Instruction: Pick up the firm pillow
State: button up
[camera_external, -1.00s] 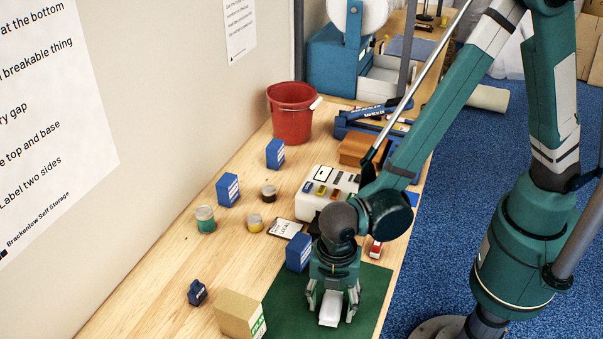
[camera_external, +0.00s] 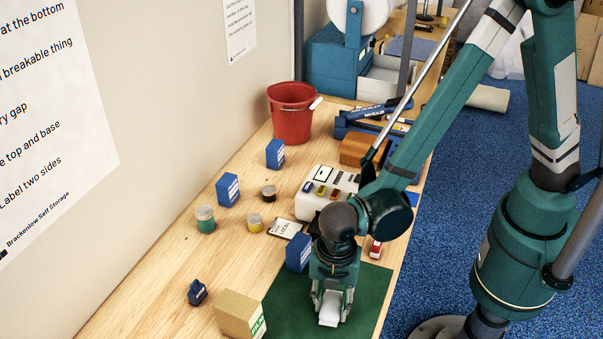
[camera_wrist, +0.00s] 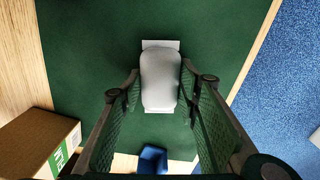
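The pillow (camera_wrist: 160,78) is a small, pale grey, rounded block with flat white ends. It lies on the dark green mat (camera_wrist: 85,60). In the external view the pillow (camera_external: 329,312) shows below my gripper (camera_external: 332,294). In the wrist view my gripper (camera_wrist: 160,82) has one finger along each long side of the pillow. The fingertips appear to touch its sides, so it looks shut on the pillow. No gap shows under the pillow. Its firmness cannot be seen.
A cardboard box (camera_external: 238,314) stands at the mat's left edge. A blue box (camera_external: 298,253) stands just behind my gripper. Small tins, more blue boxes, a white block (camera_external: 312,206) and a red bucket (camera_external: 291,113) stand farther back. The mat's right side is clear.

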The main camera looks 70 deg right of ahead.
aim_at(331, 304)
jog(key=shift+r, duration=0.15)
jog(key=shift+r, duration=4.85)
